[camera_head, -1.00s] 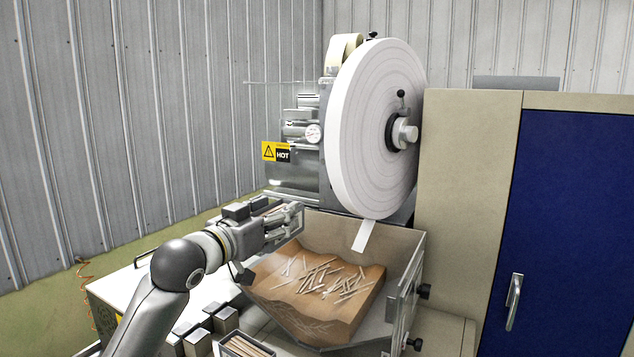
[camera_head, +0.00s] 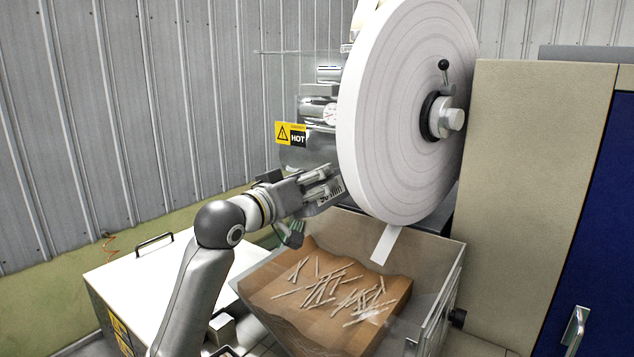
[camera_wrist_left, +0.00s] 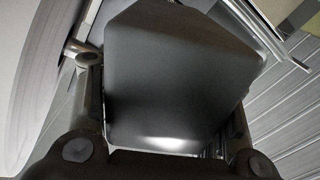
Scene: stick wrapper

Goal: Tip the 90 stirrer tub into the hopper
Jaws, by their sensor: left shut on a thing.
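In the left wrist view the dark grey tub (camera_wrist_left: 175,75) fills the space between the two fingers. My right gripper is out of view.
The white paper reel (camera_head: 405,110) hangs close to the right of the tub, its paper tail (camera_head: 386,244) reaching down to the hopper. A machine part with a HOT sign (camera_head: 291,134) stands behind. A white-topped cabinet (camera_head: 140,275) is at left.

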